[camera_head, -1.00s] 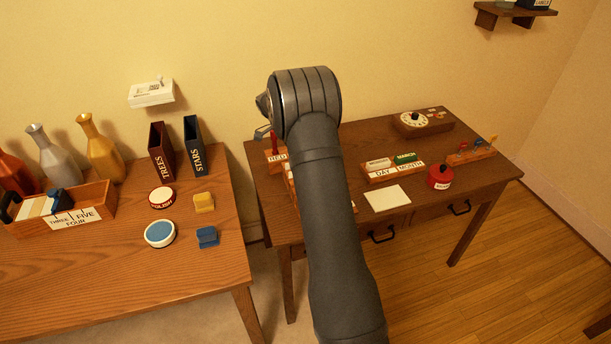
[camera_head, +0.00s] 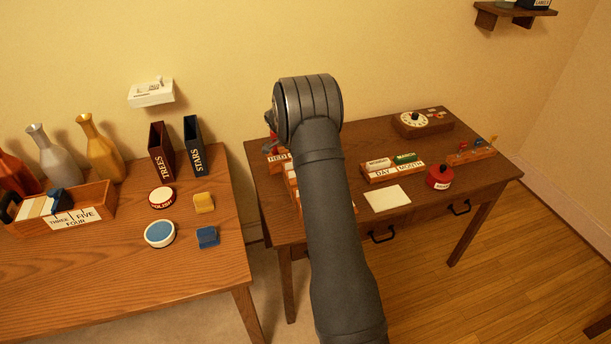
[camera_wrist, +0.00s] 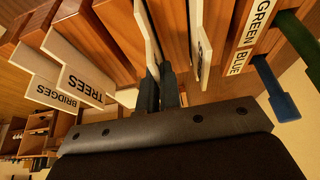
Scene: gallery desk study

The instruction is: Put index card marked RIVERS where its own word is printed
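My gripper (camera_wrist: 160,92) has its two dark fingers close together on the end of a thin cream index card (camera_wrist: 146,34), seen nearly edge-on in the wrist view. No word is readable on that card. Beyond it are wooden dividers (camera_wrist: 180,22). Cards marked TREES (camera_wrist: 86,84) and BRIDGES (camera_wrist: 52,92) stand to its left, and another pale card (camera_wrist: 203,45) to its right. I cannot read RIVERS anywhere. In the head view my arm hides the gripper's fingers and most of the wooden holder (camera_head: 292,178) at the right desk's left end.
A wooden rack labelled GREEN and BLUE (camera_wrist: 250,35) is close on the right in the wrist view. On the right desk are a DAY/MONTH holder (camera_head: 395,173), a blank pale card (camera_head: 387,198) and a red pot (camera_head: 440,177).

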